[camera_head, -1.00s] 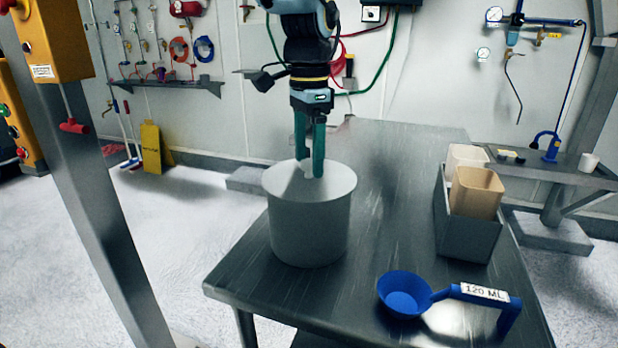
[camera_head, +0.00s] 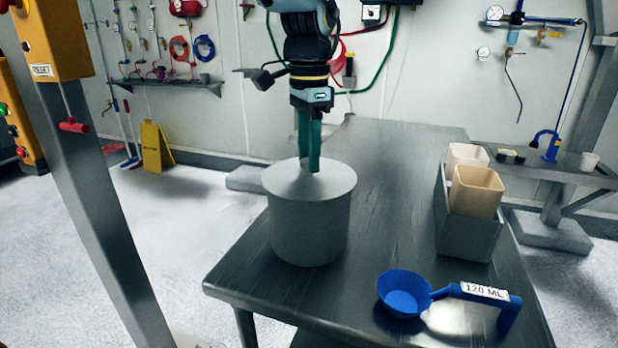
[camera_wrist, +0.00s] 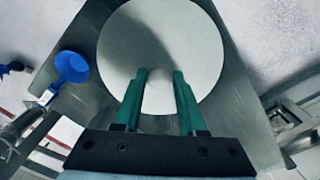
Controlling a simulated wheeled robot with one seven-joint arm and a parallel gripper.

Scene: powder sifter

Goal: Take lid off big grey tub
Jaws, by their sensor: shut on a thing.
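The big grey tub (camera_head: 308,232) stands upright near the front left of the metal table. Its round, paler lid (camera_head: 335,181) sits level on top, and the lid fills the middle of the wrist view (camera_wrist: 160,40). My gripper (camera_head: 309,165) points straight down over the lid's centre. Its two green fingers are shut on the lid's small central knob, which shows between the fingertips in the wrist view (camera_wrist: 158,92). In the head view the fingers mostly hide the knob. I see no gap between lid and tub.
A blue 120 ML scoop (camera_head: 404,294) lies at the table's front right. A grey bin (camera_head: 466,238) with beige containers (camera_head: 477,192) stands at the right edge. The metal table (camera_head: 385,170) is clear behind and between them. A steel post (camera_head: 95,200) rises at left.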

